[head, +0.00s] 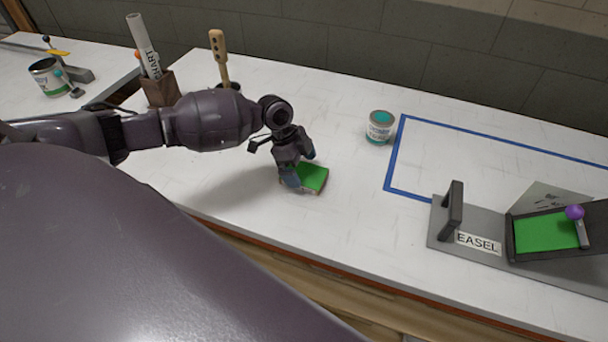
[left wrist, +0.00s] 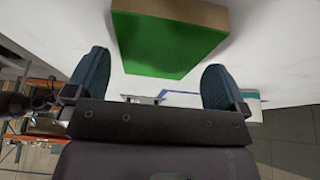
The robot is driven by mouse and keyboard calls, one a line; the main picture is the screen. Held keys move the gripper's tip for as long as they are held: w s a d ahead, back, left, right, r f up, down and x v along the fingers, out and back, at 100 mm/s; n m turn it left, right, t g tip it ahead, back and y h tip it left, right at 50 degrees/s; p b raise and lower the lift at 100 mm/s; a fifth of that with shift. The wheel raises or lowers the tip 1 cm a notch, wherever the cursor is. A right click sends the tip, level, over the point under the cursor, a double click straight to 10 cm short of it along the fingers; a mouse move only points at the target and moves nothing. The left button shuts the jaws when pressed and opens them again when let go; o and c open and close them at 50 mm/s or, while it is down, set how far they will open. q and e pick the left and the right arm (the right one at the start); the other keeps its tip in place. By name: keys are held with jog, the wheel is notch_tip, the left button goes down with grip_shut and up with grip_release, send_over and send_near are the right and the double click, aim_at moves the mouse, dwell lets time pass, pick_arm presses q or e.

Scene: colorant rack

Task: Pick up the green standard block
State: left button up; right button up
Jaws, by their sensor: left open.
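The green standard block (head: 313,177) is a flat block with a bright green top and brown sides, lying on the white table near its front edge. My left gripper (head: 299,170) is at the block's left side in the head view, pointing down. In the left wrist view the block (left wrist: 168,45) shows large, just beyond the two blue fingertips. The left gripper (left wrist: 158,85) is open, with nothing held between its fingers. The gripper hides part of the block's left side in the head view. My right gripper is not in view.
A paint can (head: 379,127) stands beside a blue taped outline (head: 392,160). An easel fixture (head: 465,228) with a green panel (head: 545,232) is at right. A brown holder (head: 160,90) with a rolled chart (head: 143,45) and a wooden-handled tool (head: 219,55) stand behind my left arm.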

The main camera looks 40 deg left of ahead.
aim_at(303, 173)
pick_arm(q)
jog(key=shift+x, duration=0.9)
jog(key=shift+a, duration=0.1)
jog(key=c, duration=0.8)
notch_tip(303, 173, up, 20)
jog(key=shift+r, duration=0.1)
